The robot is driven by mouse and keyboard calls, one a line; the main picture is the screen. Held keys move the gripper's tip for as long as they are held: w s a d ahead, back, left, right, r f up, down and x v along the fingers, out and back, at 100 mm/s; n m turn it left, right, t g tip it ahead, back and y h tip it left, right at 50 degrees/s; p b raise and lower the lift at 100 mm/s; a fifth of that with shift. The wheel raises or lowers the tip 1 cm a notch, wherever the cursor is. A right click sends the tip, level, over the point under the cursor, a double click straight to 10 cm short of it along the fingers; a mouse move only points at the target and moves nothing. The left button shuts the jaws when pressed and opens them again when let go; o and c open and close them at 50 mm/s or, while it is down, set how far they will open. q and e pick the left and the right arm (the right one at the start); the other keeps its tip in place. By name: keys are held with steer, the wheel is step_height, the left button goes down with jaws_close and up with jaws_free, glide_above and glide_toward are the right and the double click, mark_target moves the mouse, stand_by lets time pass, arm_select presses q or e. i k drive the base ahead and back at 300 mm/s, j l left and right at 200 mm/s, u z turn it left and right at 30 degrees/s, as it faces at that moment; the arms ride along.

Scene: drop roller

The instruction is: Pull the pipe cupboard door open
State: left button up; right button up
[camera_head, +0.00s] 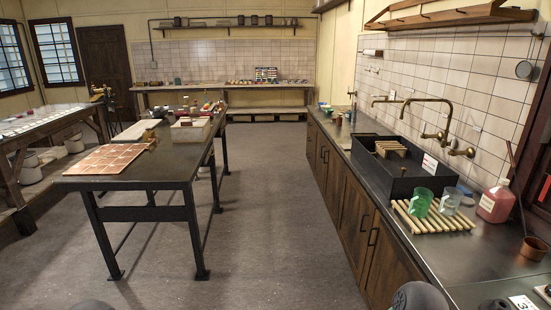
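A row of brown wooden cupboard doors runs under the counter on the right. The nearest door (388,262) has a dark bar handle (373,237) near its upper left edge. Another door (354,222) stands beside it, below the black sink (400,166). Farther doors (325,165) with dark handles follow toward the back. All the doors look shut. I cannot tell from the picture which one is the pipe cupboard door. Neither of my grippers shows; only dark rounded parts are cut off at the bottom edge.
The counter (475,262) holds a wooden rack (433,216), a green cup (420,203), a clear cup (450,201) and a pink bottle (494,203). A dark worktable (165,168) stands on the left. The grey floor (280,230) between them is clear.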

mark_target(357, 209)
steer(key=i+z, duration=0.2)
steer(key=i, duration=0.3)
steer(key=i+j+z, duration=0.15)
steer(key=i, duration=0.35)
steer(key=i+j+z, duration=0.2)
steer(key=i, duration=0.25)
steer(key=i+j+z, duration=0.15)
steer(key=i+j, duration=0.15)
steer(key=i, duration=0.2)
steer(key=i+j+z, duration=0.2)
steer(key=z, duration=0.15)
steer(key=i+j+z, duration=0.55)
steer(key=z, duration=0.15)
steer(key=i+j+z, duration=0.15)
steer(key=j+z, duration=0.2)
steer(key=i+j+z, duration=0.1)
steer(key=j+z, duration=0.6)
steer(key=j, duration=0.2)
steer(key=j+z, duration=0.25)
steer(key=j, duration=0.55)
